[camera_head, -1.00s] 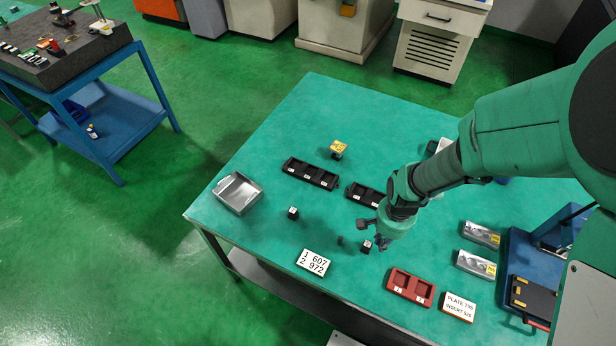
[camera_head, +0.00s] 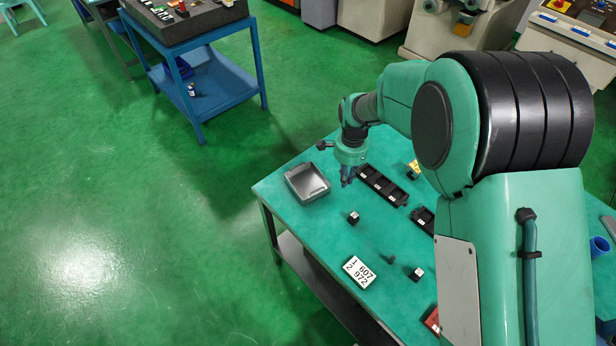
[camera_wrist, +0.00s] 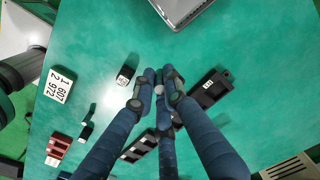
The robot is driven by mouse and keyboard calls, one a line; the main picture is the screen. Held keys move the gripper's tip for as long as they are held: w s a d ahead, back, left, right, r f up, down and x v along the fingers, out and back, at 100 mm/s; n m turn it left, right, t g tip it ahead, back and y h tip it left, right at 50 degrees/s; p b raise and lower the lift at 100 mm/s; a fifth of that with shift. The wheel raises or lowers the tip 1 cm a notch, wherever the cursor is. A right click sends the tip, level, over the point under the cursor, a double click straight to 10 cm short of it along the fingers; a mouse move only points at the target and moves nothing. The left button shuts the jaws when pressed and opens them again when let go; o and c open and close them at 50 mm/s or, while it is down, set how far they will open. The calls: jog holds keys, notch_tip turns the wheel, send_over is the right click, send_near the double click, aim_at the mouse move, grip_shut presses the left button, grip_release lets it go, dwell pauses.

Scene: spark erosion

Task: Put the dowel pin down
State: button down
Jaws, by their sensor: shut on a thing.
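My gripper (camera_head: 347,182) is over the green table (camera_head: 325,240), between the metal tray and a black slotted holder. In the wrist view its blue fingers (camera_wrist: 159,92) are closed together. A small grey round end, taken to be the dowel pin (camera_wrist: 159,89), shows between the fingertips; most of it is hidden by them. The open grey metal tray (camera_head: 308,182) is just left of my gripper, and its edge shows at the top of the wrist view (camera_wrist: 185,10). A small dark upright peg (camera_head: 391,257) stands on the table, apart from my gripper.
The black slotted holder (camera_head: 383,186) lies right of my gripper. Small black blocks (camera_head: 353,217) (camera_head: 416,274) and a white number card (camera_head: 359,271) are towards the front. A red holder (camera_wrist: 58,146) shows in the wrist view.

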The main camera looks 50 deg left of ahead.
send_over(310, 187)
jog(key=shift+r, duration=0.4)
jog(key=shift+f+b, duration=0.55)
jog(key=shift+f, duration=2.55)
jog(key=shift+f+b, duration=0.4)
jog(key=shift+f, duration=1.5)
jog(key=shift+f, duration=0.1)
jog(key=c, duration=1.8)
grip_release()
